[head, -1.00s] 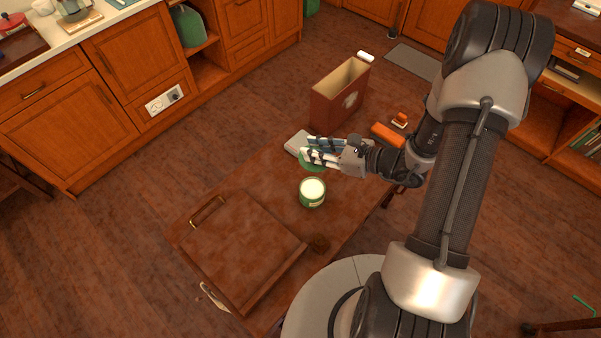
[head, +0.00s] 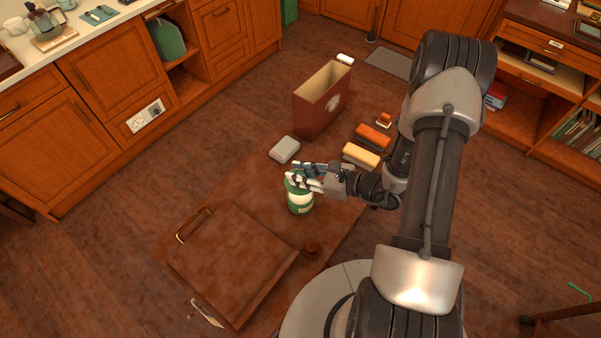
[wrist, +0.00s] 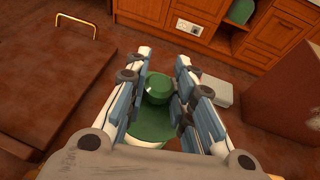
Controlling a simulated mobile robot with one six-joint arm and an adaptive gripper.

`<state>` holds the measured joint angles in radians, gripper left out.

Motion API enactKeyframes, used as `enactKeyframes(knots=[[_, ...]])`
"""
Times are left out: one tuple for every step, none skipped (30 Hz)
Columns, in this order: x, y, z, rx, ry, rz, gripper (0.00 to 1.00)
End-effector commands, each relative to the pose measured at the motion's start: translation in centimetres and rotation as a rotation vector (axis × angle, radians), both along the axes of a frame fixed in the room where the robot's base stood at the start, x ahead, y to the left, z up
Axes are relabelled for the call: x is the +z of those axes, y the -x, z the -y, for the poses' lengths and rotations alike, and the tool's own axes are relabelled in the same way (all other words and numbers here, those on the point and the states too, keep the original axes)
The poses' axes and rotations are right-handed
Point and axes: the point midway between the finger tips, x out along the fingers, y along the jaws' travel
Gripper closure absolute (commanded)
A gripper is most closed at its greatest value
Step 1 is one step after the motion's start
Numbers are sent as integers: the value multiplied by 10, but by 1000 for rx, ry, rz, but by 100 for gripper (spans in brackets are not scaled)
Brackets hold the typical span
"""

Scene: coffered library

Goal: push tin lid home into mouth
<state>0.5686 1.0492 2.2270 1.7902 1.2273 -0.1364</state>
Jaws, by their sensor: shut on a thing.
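The tin (head: 300,205) is green with a pale label and stands upright on the low brown table. My gripper (head: 293,178) is directly above it, with its fingers pointing left in the head view. In the wrist view my gripper (wrist: 165,68) is shut on the green lid (wrist: 158,84), which shows a rounded raised part between the fingers. A wider green disc lies below that part, with a pale crescent along its near edge. The fingers partly hide the lid and the tin's mouth, so I cannot tell whether the lid touches the rim or sits level.
A brown panel with a brass handle (head: 193,225) lies at the table's near left. A grey block (head: 285,149), a tall open maroon box (head: 321,100), a yellow block (head: 361,156) and an orange block (head: 373,137) stand beyond the tin.

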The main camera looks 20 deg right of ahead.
Motion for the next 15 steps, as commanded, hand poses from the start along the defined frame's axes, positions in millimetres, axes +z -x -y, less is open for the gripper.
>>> enactKeyframes(knots=[[-8, 0, 0, 0, 0, 0, 97], [-10, 0, 0, 0, 0, 0, 97], [-14, 0, 0, 0, 0, 0, 97], [-18, 0, 0, 0, -1, -1, 97], [-21, 0, 0, 0, -1, -1, 97], [-25, 0, 0, 0, -1, -1, 97], [-28, 0, 0, 0, -1, -1, 97], [-31, 0, 0, 0, -1, -1, 97], [-35, 0, 0, 0, -1, -1, 97], [-37, 0, 0, 0, -1, -1, 97], [-40, 0, 0, 0, -1, -1, 97], [-43, 0, 0, 0, -1, -1, 97], [-44, 0, 0, 0, -1, -1, 97], [-46, 0, 0, 0, -1, -1, 97], [-47, 0, 0, 0, -1, -1, 97]])
